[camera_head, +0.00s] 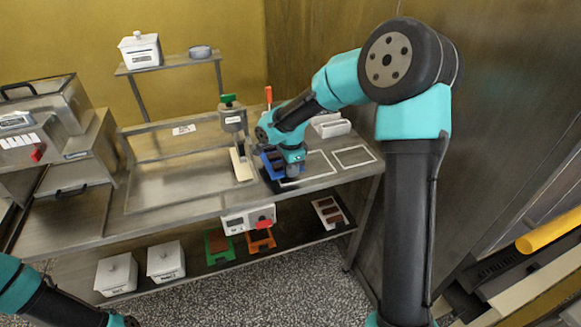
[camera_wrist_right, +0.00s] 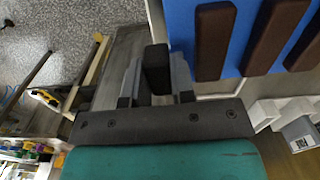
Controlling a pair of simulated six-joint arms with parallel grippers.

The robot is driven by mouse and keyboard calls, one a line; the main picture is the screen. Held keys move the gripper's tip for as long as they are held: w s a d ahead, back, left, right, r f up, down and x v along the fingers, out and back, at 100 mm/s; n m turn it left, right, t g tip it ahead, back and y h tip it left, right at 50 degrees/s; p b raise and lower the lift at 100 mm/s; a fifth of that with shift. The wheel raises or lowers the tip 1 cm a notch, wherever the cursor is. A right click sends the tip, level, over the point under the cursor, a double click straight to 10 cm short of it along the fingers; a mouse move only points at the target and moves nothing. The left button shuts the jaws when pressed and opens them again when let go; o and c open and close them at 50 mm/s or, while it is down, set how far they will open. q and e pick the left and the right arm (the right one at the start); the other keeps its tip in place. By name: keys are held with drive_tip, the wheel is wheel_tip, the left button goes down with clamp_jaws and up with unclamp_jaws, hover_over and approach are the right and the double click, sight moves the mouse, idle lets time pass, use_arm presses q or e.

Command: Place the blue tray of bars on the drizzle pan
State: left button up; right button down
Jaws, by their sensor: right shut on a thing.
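The blue tray (camera_head: 270,172) with dark brown bars is on the right part of the steel table, under my right arm's wrist. It also shows in the right wrist view (camera_wrist_right: 181,22), with several brown bars in a row on it. My right gripper (camera_head: 291,172) is at the tray's right side. In the wrist view its fingers (camera_wrist_right: 156,75) are shut on a black block beside the tray, which looks like its grip. A dark flat surface shows at the tray's near edge; I cannot tell whether it is the drizzle pan.
A dispenser with a green top (camera_head: 232,118) stands just left of the tray. White outlined rectangles (camera_head: 353,156) mark free table to the right. A white container (camera_head: 332,127) stands behind them. A control box with a red knob (camera_head: 247,219) hangs at the front edge.

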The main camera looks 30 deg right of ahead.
drive_tip(key=w+a+n, duration=0.1)
drive_tip(key=a+n, duration=0.2)
drive_tip(key=n, duration=0.1)
drive_tip(key=w+a+f+n, duration=0.1)
drive_tip(key=a+n, duration=0.3)
drive_tip(key=n, duration=0.1)
drive_tip(key=w+a+n, duration=0.1)
drive_tip(key=a+n, duration=0.3)
drive_tip(key=n, duration=0.1)
drive_tip(key=shift+a+f, duration=0.25)
drive_tip(key=shift+f, duration=0.15)
drive_tip(key=shift+w+a+n, duration=0.1)
drive_tip(key=shift+a+n, duration=0.5)
drive_tip(key=shift+n, duration=0.4)
drive_tip(key=shift+a, duration=0.1)
